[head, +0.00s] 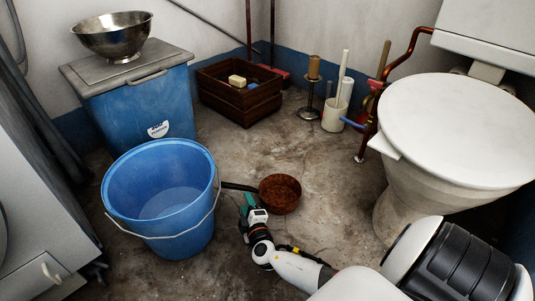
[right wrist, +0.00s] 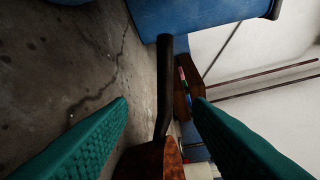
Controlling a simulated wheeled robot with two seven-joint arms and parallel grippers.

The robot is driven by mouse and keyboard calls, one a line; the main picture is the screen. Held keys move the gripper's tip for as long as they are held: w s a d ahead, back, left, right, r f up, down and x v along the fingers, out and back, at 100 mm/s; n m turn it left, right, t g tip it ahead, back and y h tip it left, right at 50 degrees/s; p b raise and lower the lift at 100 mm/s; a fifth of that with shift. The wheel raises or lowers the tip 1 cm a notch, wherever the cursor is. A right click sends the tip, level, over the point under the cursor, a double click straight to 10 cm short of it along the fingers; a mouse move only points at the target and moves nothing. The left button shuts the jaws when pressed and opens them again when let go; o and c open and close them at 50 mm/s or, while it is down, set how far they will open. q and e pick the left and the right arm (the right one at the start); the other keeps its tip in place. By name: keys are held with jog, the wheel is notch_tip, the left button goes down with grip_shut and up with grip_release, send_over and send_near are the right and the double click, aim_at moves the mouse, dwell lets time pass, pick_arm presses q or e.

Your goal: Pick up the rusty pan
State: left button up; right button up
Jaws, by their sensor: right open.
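The rusty pan (head: 281,194) lies on the stone floor, its round brown bowl to the right and its dark handle (head: 238,187) pointing left towards the blue bucket. My right gripper (head: 248,200) is low, just in front of the handle and left of the bowl. In the right wrist view its teal fingers (right wrist: 160,104) are apart, and the dark handle (right wrist: 165,85) shows in the gap between them. The rusty bowl (right wrist: 150,162) shows at the bottom of that view. I cannot tell whether a finger touches the handle. My left gripper is not in view.
A blue bucket (head: 160,234) stands close left of the handle's end. A toilet (head: 425,185) stands at the right. Behind are a blue bin (head: 130,105) bearing a metal bowl (head: 113,36), a wooden crate (head: 240,103) and a white brush pot (head: 334,118). Floor behind the pan is clear.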

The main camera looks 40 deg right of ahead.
aim_at(242, 189)
jog(key=b+x, duration=0.1)
jog(key=x, duration=0.2)
jog(key=b+x, duration=0.1)
jog(key=x, duration=0.2)
jog(key=shift+d+r+b, duration=0.2)
jog(key=shift+b, duration=0.1)
jog(key=shift+r, duration=0.15)
grip_shut()
